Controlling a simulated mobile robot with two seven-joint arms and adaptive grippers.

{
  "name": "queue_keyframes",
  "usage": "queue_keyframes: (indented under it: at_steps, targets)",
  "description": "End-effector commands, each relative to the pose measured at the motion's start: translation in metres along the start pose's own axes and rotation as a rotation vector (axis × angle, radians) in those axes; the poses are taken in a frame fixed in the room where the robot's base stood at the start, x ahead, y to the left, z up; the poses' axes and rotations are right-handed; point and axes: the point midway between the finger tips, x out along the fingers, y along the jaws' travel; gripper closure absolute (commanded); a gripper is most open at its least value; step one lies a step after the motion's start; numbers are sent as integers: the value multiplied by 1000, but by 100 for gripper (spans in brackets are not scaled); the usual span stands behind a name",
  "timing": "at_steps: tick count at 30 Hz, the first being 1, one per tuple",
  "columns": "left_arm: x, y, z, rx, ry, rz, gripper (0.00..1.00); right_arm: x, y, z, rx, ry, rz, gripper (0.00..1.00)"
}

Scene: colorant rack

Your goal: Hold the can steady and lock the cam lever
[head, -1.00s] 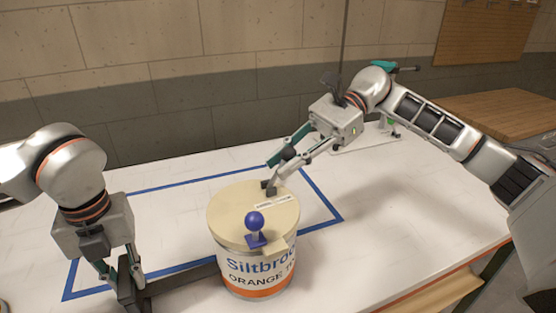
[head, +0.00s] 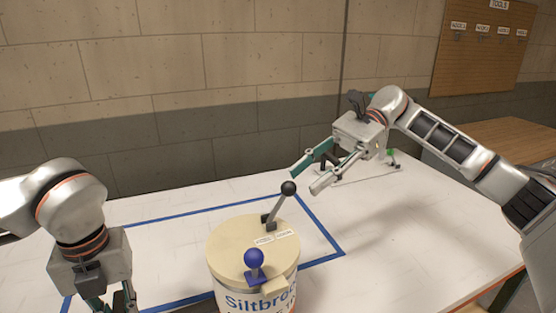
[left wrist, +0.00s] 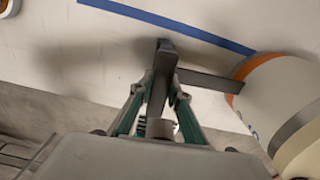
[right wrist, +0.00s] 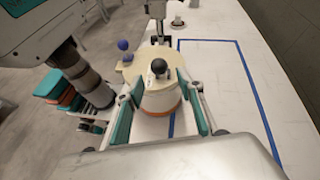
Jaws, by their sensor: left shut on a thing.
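The can (head: 262,303) has a cream lid (head: 225,240) with a blue ball knob (head: 254,258) on its near side. A black-based cam lever (head: 279,207) with a black ball tip stands on the lid's far side, leaning up and right. It also shows in the right wrist view (right wrist: 159,67). My right gripper (head: 304,181) is open and empty, just right of and above the lever tip, apart from it. My left gripper (left wrist: 160,100) is shut on the upright end of a dark bar (left wrist: 210,81), which reaches to the can's side.
Blue tape (head: 325,226) outlines a rectangle on the white table (head: 390,240), with clear space right of the can. A small stand (head: 393,160) is behind my right gripper. A pegboard (head: 485,50) hangs on the back wall.

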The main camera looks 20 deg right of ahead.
Motion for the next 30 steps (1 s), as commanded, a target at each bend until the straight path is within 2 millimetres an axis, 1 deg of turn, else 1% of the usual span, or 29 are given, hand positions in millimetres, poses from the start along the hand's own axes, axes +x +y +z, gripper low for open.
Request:
queue_keyframes:
  at_steps: [1,3,6,9,13,20,21,22,23,30]
  targets:
    - [0,0,0,0,0,0,100,-11,-1,0,1,0,-4,62]
    - [0,0,0,0,0,0,100,-23,-1,0,1,0,-3,62]
    - [0,0,0,1,0,0,100,-37,0,0,0,0,-2,62]
    - [0,0,0,1,0,0,100,-46,0,0,1,0,0,62]
    - [0,0,0,1,0,-1,100,-51,0,0,0,0,0,62]
    - [0,0,0,1,-1,-1,100,-51,0,0,0,0,1,62]
    - [0,0,0,1,-1,-1,75,-51,0,0,0,0,1,62]
    - [0,0,0,1,-1,-1,68,-51,0,0,0,0,1,62]
    - [0,0,0,1,-1,-1,64,-51,0,0,0,0,1,62]
    - [0,0,0,0,-1,-1,64,-51,0,0,0,0,1,62]
